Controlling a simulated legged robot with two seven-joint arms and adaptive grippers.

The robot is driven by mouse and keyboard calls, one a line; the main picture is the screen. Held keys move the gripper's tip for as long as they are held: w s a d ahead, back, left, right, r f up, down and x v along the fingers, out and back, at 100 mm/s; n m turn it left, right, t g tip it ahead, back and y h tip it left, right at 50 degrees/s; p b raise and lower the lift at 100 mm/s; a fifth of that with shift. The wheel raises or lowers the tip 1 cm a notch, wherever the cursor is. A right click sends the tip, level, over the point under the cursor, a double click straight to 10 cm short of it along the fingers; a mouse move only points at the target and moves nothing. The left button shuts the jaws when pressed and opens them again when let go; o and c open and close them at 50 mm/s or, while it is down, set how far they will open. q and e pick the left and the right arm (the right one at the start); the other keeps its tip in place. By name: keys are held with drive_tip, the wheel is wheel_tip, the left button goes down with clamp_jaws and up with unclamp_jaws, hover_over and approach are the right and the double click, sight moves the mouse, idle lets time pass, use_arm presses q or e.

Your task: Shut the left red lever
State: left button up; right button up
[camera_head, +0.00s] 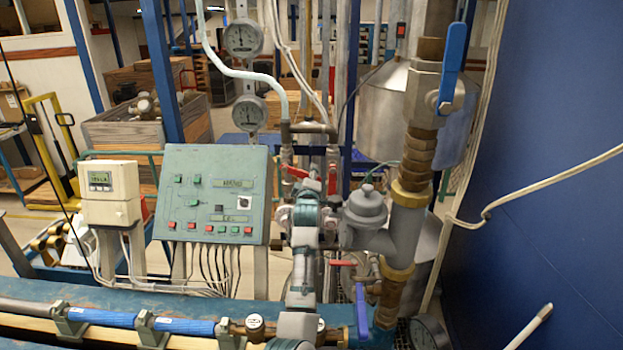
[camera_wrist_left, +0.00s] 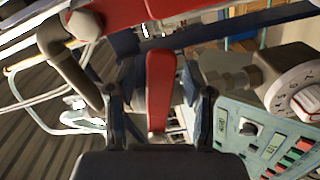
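The left red lever (camera_head: 296,171) sits on a valve at the pipe tops, right of the grey-green panel. A second red lever (camera_head: 332,182) stands upright just right of it. My left gripper (camera_head: 314,185) is up at these levers, and its wrist covers part of the valves in the head view. In the left wrist view, my left gripper (camera_wrist_left: 160,112) is open, with a red lever (camera_wrist_left: 159,92) between its fingers and gaps on both sides. I cannot tell which of the two levers this is. My right gripper is not in view.
The panel (camera_head: 214,194) with buttons stands close left of my arm. A grey meter (camera_head: 366,206) and thick brass-fitted pipe (camera_head: 410,210) stand close right. Another red piece (camera_wrist_left: 120,14) crosses the top of the wrist view. A dial knob (camera_wrist_left: 300,92) lies right of the fingers.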

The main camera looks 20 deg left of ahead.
use_arm(q)
drive_tip(key=v, duration=0.7)
drive_tip(key=shift+s+d, duration=0.2)
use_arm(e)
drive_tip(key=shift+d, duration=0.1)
